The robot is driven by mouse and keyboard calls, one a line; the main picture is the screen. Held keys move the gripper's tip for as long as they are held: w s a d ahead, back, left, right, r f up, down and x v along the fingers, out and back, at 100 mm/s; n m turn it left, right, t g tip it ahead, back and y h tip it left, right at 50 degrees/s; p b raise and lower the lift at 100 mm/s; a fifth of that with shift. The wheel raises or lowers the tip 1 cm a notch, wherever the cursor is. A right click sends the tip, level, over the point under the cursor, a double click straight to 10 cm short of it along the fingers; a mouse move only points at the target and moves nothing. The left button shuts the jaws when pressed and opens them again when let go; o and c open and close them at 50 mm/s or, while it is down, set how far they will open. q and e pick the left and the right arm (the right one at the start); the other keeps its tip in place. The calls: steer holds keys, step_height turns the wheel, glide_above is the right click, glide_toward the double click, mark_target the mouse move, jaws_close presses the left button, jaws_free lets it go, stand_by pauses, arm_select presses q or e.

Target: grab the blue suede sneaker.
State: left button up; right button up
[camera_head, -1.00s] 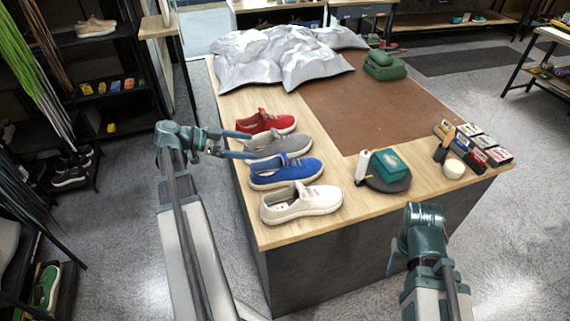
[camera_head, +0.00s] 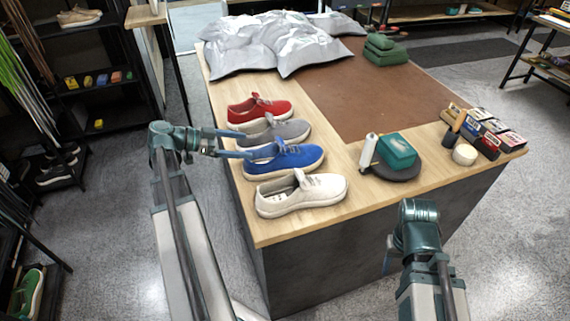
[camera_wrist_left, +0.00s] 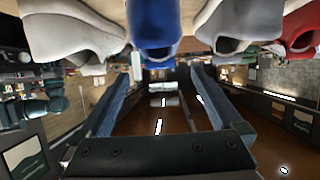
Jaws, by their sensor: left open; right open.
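The blue suede sneaker (camera_head: 285,160) stands upright on the table, toe to the right, between the grey sneaker (camera_head: 272,133) and the white sneaker (camera_head: 302,194). My left gripper (camera_head: 243,144) is open and empty at the heel ends of the grey and blue sneakers. Its lower finger overlaps the blue heel in the head view; contact cannot be told. In the left wrist view the blue sneaker (camera_wrist_left: 153,22) appears at the top middle, beyond the spread fingers (camera_wrist_left: 163,72). My right gripper (camera_head: 391,262) is low in front of the table, mostly hidden by its arm.
A red sneaker (camera_head: 260,108) stands behind the grey one. A white bottle (camera_head: 368,150) and a green box (camera_head: 397,151) on a dark round pad stand to the right. Boxes and brushes (camera_head: 485,132) are at the right corner. The brown mat (camera_head: 375,98) is mostly clear.

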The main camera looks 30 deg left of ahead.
mark_target(281, 150)
arm_select(q)
steer(key=b+x, duration=0.3)
steer(key=x, duration=0.4)
steer(key=shift+d+f, duration=0.15)
steer(key=shift+w+d+f, duration=0.15)
steer(key=shift+w+d, duration=0.25)
steer(key=shift+w, duration=0.1)
steer(key=shift+d+f, duration=0.1)
steer(key=shift+w+d+f+b, duration=0.2)
steer(key=shift+w+b, duration=0.05)
steer(key=shift+b, duration=0.2)
steer(key=b+x, duration=0.1)
steer(key=x, duration=0.2)
steer(key=shift+w+d+f+b, duration=0.1)
steer(key=shift+d+f+b, duration=0.05)
steer(key=shift+f+b, duration=0.15)
steer(key=shift+w+d, duration=0.3)
steer(key=c, duration=1.4)
steer(key=shift+r, duration=0.1)
